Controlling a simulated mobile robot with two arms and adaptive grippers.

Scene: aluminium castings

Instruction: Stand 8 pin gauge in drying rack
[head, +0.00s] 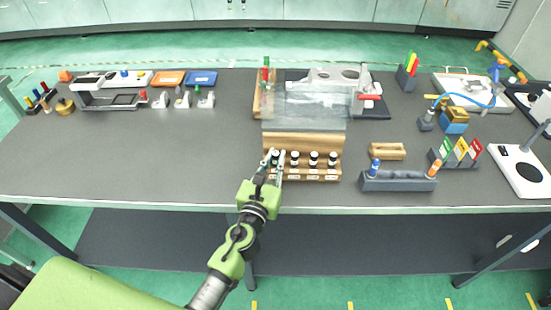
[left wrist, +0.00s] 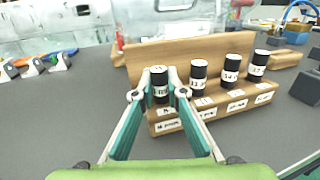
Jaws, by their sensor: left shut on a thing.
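A wooden stepped block (head: 305,176) with white labels holds a row of black pin gauges with white tops, including one in its middle (head: 314,158). My left gripper (head: 273,156) is shut on the leftmost gauge. In the left wrist view this gauge (left wrist: 159,85) stands upright between the fingertips at the block's left end; the fingers hide its sides, and I cannot tell if it is still seated. The other gauges (left wrist: 198,74) stand to its right. I cannot tell for sure which thing is the drying rack. My right gripper is not in view.
A small wooden block (head: 387,151) and a grey holder (head: 398,183) with blue and orange handled tools lie to the right. A clear screen (head: 305,105) stands behind the gauges. The table's left middle (head: 170,150) is free.

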